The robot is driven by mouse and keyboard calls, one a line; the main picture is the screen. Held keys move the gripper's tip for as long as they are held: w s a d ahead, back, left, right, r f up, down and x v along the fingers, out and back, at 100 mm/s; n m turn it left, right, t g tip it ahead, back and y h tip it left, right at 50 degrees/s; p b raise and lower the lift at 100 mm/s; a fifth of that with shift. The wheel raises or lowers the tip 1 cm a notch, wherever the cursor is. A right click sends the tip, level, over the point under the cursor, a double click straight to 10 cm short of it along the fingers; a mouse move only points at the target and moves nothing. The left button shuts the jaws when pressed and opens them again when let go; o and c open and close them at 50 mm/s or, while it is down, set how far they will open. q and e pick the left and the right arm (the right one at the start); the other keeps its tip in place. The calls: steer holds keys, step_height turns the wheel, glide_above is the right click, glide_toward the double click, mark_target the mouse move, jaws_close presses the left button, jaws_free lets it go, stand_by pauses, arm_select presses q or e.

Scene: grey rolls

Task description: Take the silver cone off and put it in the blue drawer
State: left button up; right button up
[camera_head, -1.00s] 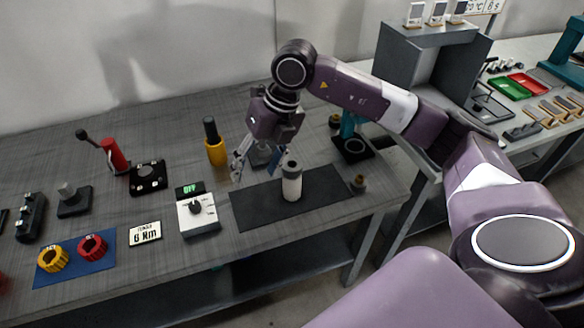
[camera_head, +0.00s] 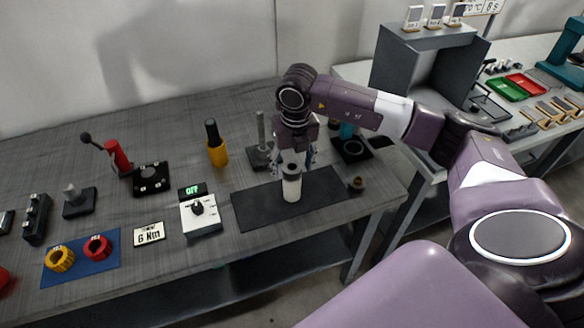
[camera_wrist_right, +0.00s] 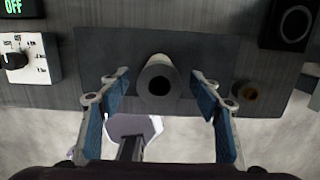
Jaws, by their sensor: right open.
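A white and grey cylinder (camera_head: 291,185) with a dark hole in its top stands upright on a dark mat (camera_head: 250,210). My right gripper (camera_head: 292,160) is open just above and around the top of it. In the right wrist view the cylinder (camera_wrist_right: 158,66) lies between the two blue-padded fingers, with a gap on each side. I cannot pick out a silver cone for certain; a grey upright post (camera_head: 261,130) on a dark base stands behind the mat. No blue drawer can be made out. My left gripper is not in view.
A small brass-coloured piece (camera_head: 356,184) sits at the mat's right end. A dial box (camera_head: 201,215) stands left of the mat, and a yellow-handled tool (camera_head: 216,145) behind it. A teal device (camera_head: 347,140) is at the back right. A grey cabinet (camera_head: 400,60) stands further right.

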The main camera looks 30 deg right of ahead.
steer(key=c, duration=1.5)
steer(key=shift+r, duration=0.1)
steer(key=shift+w+r, duration=0.1)
steer(key=shift+r, duration=0.4)
steer(key=shift+r+b, duration=0.9)
steer(key=shift+r, duration=8.6)
steer(key=shift+f, duration=0.15)
